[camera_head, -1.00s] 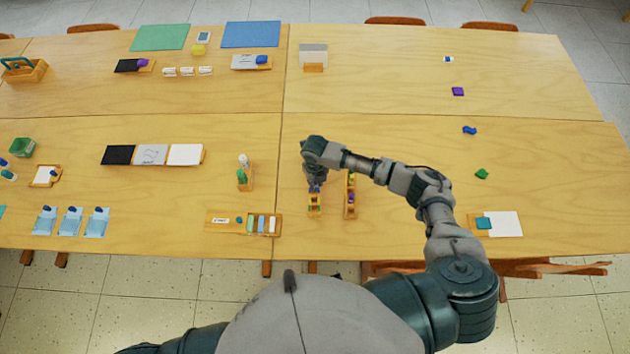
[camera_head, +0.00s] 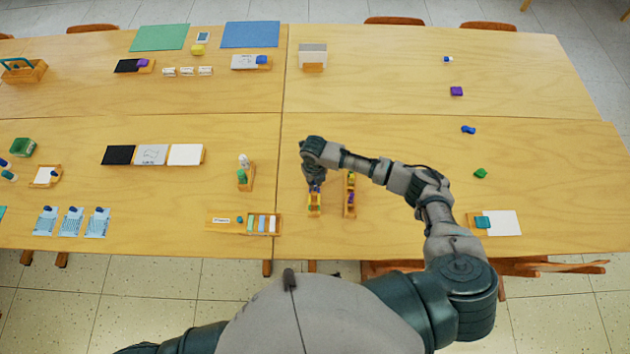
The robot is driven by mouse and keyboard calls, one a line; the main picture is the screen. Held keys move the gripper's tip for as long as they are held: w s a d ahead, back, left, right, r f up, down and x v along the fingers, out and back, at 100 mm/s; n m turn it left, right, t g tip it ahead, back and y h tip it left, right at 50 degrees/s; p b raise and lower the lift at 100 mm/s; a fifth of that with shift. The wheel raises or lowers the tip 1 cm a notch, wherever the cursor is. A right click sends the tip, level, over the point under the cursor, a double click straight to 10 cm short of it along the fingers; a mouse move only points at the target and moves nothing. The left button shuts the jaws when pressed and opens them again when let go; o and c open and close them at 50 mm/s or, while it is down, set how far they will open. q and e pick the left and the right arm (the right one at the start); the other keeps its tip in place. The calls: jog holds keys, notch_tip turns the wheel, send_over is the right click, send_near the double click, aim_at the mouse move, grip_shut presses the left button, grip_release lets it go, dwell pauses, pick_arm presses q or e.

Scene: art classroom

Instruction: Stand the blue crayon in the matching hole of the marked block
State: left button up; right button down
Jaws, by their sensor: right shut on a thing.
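Two narrow wooden blocks with coloured marks and crayons stand side by side near the front of the table. My right gripper (camera_head: 315,184) points down over the back part of the left block (camera_head: 314,210). It is shut on a small blue-purple thing that seems to be the blue crayon; the fingers mostly hide it. I cannot tell whether its lower end is in a hole. The right block (camera_head: 349,210) has yellow and purple pieces in it and stands just right of the gripper. My left gripper is out of view.
A wooden tray with coloured strips (camera_head: 263,224) lies left of the blocks, and a holder with a white-topped bottle (camera_head: 243,175) stands behind it.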

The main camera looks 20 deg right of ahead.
jog(key=shift+a+f, duration=0.1)
jog(key=shift+f, duration=1.3)
dwell(2.2)
jog(key=c, duration=1)
grip_release()
jog(key=shift+c, duration=0.2)
jog(key=shift+o, duration=1.2)
jog(key=shift+r, duration=0.15)
jog(key=shift+r+p, duration=2.7)
jog(key=shift+r, duration=0.2)
jog(key=shift+s+f, duration=0.1)
